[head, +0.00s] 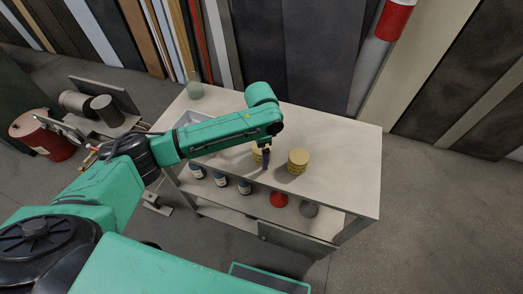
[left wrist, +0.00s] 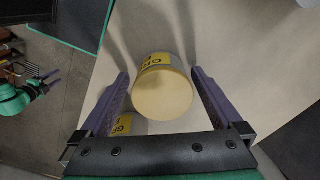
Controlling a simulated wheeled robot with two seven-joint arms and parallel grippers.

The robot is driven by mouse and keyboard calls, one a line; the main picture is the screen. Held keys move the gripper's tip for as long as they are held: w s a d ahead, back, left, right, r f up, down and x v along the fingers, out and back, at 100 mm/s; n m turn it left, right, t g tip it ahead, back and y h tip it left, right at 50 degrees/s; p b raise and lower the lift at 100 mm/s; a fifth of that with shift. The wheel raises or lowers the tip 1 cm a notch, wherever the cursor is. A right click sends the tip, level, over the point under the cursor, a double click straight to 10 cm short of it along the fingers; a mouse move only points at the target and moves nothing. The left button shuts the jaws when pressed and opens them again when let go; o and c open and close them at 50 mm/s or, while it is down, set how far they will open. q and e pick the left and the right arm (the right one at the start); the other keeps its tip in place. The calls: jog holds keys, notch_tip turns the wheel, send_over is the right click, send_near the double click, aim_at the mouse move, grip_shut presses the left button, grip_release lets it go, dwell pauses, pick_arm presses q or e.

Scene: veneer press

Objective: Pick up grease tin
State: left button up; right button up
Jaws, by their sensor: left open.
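Two yellow tins stand upright on the pale bench top in the head view. The right one (head: 298,161) is in full view; the left one (head: 258,153) is partly hidden by my left gripper (head: 266,160). In the left wrist view a yellow-lidded tin (left wrist: 163,88), its label beginning "GR", appears between the open fingers of my left gripper (left wrist: 160,74), with gaps on both sides. The second tin (left wrist: 125,124) is mostly hidden behind the palm. A green arm with a small purplish end (left wrist: 48,79), possibly my right gripper, shows at the left edge; its jaws are unclear.
The bench top (head: 345,160) is clear to the right. A pale green cup (head: 195,91) and a light tray (head: 191,117) are at its back left. Several blue containers (head: 220,179), a red item (head: 278,200) and a grey one (head: 309,209) stand on the lower shelf.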

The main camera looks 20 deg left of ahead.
pick_arm(q)
jog(key=shift+w+f, duration=0.1)
jog(key=shift+w, duration=0.1)
jog(key=c, duration=1.5)
jog(key=shift+r, duration=0.2)
